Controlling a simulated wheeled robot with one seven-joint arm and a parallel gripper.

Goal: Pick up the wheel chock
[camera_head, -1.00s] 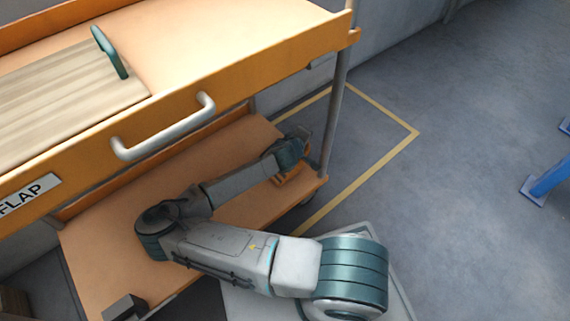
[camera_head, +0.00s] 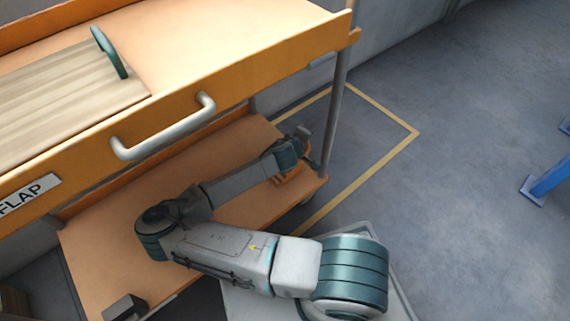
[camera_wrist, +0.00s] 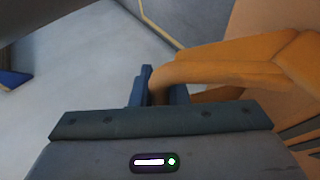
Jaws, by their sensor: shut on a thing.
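The wheel chock is an orange block with a loop handle. In the wrist view the chock (camera_wrist: 245,62) fills the right side, and its curved handle runs left between my fingers. My gripper (camera_wrist: 158,88) is shut on that handle. In the head view my gripper (camera_head: 296,150) is over the right end of the cart's lower shelf (camera_head: 110,240), by the corner post. Only a small orange part of the chock shows below it there. I cannot tell whether the chock touches the shelf.
The cart's upper tray holds a ribbed beige panel (camera_head: 60,95) with a green handle. A grey bar handle (camera_head: 165,135) juts from its front above my arm. A grey post (camera_head: 335,105) stands just right of my gripper. A dark box (camera_head: 125,307) sits at the lower shelf's near edge.

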